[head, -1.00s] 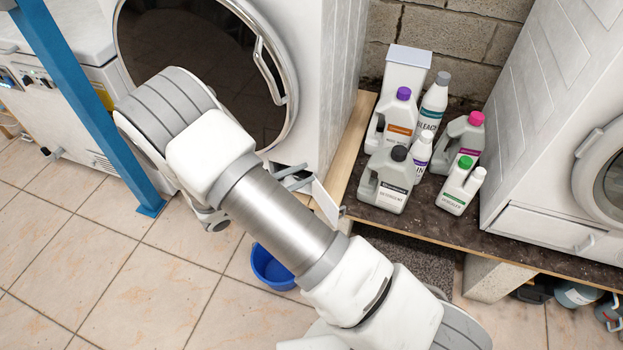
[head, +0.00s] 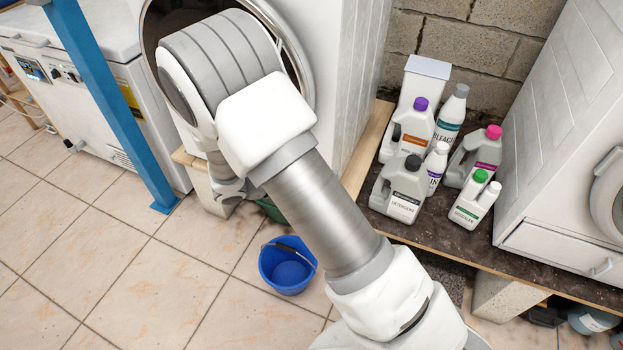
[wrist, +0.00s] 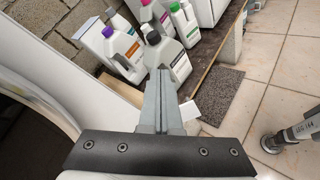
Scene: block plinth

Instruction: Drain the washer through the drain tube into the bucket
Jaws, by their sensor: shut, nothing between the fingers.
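The white front-loading washer (head: 345,85) stands on the plinth behind my arm, which covers much of its round door and its lower front. The blue bucket (head: 287,268) stands upright on the floor below, its handle down at the rim, and it looks empty. My gripper (wrist: 165,98) is shut and empty in the wrist view, close to the washer's white body (wrist: 62,75). A small white panel (wrist: 189,112) shows just beyond the fingers. My gripper is hidden behind the arm in the head view. I cannot see the drain tube in either current view.
Several detergent bottles (head: 403,188) stand on the dark-topped plinth (head: 440,240), right of the washer. A second white machine (head: 555,150) is farther right. A blue post (head: 115,110) and a white chest (head: 75,85) stand left. A green object (head: 271,210) is partly hidden behind my arm. Tiles left of the bucket are clear.

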